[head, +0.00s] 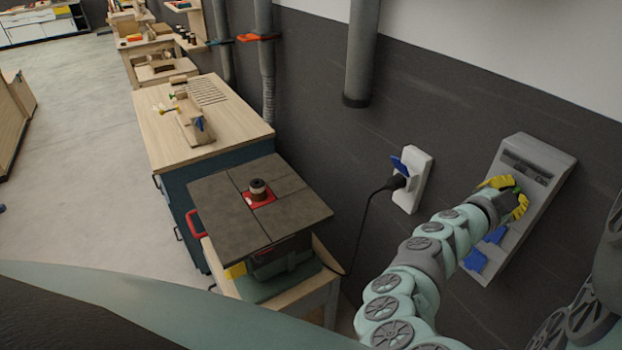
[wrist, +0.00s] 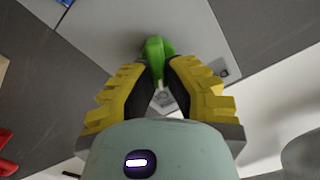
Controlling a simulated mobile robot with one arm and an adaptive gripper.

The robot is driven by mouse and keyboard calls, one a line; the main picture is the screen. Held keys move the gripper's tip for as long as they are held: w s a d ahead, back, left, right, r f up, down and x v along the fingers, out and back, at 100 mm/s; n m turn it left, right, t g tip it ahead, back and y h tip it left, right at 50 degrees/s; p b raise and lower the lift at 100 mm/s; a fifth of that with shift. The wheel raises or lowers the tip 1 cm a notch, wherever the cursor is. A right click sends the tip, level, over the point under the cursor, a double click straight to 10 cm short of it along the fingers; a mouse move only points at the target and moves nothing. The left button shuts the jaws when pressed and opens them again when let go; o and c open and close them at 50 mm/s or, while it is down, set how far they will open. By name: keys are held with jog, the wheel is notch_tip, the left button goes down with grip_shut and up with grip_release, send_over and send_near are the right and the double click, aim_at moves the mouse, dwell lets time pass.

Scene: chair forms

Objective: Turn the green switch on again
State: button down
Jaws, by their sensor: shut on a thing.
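The green switch (wrist: 155,48) sits between the yellow-ridged fingers of my gripper (wrist: 158,82) in the wrist view, and the fingers are closed on it.
Two blue switches (head: 475,261) are lower on the same panel. A wall socket (head: 416,172) with a blue lid and a black plug is to the left. A router table (head: 220,208) and a wooden workbench (head: 225,128) stand along the wall. Open floor (head: 75,150) lies further left.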

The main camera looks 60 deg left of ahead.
jog(key=shift+d+f+m+b, duration=0.1)
jog(key=shift+f+m+b, duration=0.1)
jog(key=shift+m+b, duration=1.6)
jog(key=shift+d+f+m+b, duration=0.15)
jog(key=shift+m+b, duration=1.1)
jog(key=shift+m, duration=0.95)
jog(key=shift+f+m+b, duration=0.2)
jog(key=shift+m+b, duration=1.35)
jog(key=shift+m, duration=0.45)
jog(key=c, duration=1)
grip_release()
jog(key=shift+s, duration=0.1)
